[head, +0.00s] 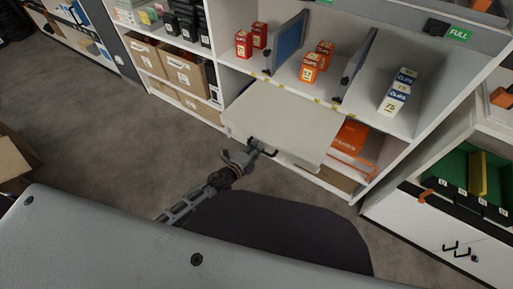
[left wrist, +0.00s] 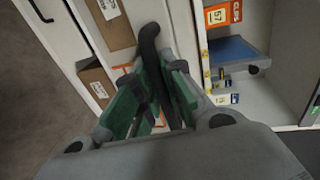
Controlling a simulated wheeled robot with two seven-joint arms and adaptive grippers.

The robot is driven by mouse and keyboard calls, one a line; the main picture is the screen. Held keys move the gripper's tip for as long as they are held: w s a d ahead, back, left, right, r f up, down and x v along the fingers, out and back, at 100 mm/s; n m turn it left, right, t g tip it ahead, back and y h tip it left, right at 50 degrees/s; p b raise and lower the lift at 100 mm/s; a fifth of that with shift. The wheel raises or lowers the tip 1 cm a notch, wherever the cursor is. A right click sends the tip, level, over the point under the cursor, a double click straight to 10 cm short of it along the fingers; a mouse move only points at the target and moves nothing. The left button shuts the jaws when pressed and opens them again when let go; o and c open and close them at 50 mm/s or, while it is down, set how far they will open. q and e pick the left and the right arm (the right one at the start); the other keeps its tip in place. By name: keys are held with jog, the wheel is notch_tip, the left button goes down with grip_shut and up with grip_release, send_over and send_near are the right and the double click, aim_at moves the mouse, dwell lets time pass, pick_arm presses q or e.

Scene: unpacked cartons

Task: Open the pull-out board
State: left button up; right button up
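The pull-out board (head: 280,118) is a pale flat panel. It sticks out of the white shelf unit, level, below the shelf with the small boxes. A dark handle (head: 264,149) is on its front edge. My left gripper (head: 250,152) is at this handle. In the left wrist view the green-padded fingers of my left gripper (left wrist: 157,78) lie on both sides of the black handle bar (left wrist: 150,42) and appear closed on it. Part of the handle is hidden between the fingers. My right gripper is not in view.
Red and orange clip boxes (head: 310,68) and blue dividers (head: 288,42) stand on the shelf above the board. An orange carton (head: 349,138) lies below it. Cardboard boxes (head: 185,72) fill the left bay. A green-lined case (head: 470,180) is at right. Grey floor (head: 110,130) is clear at left.

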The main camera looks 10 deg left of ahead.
pick_arm(q)
jog(key=o, duration=0.5)
jog(key=shift+s, duration=0.1)
jog(key=v, duration=1.1)
jog(key=shift+s, duration=0.35)
dwell(0.5)
jog(key=shift+a, duration=0.15)
jog(key=shift+w+a+r, duration=0.1)
dwell(0.4)
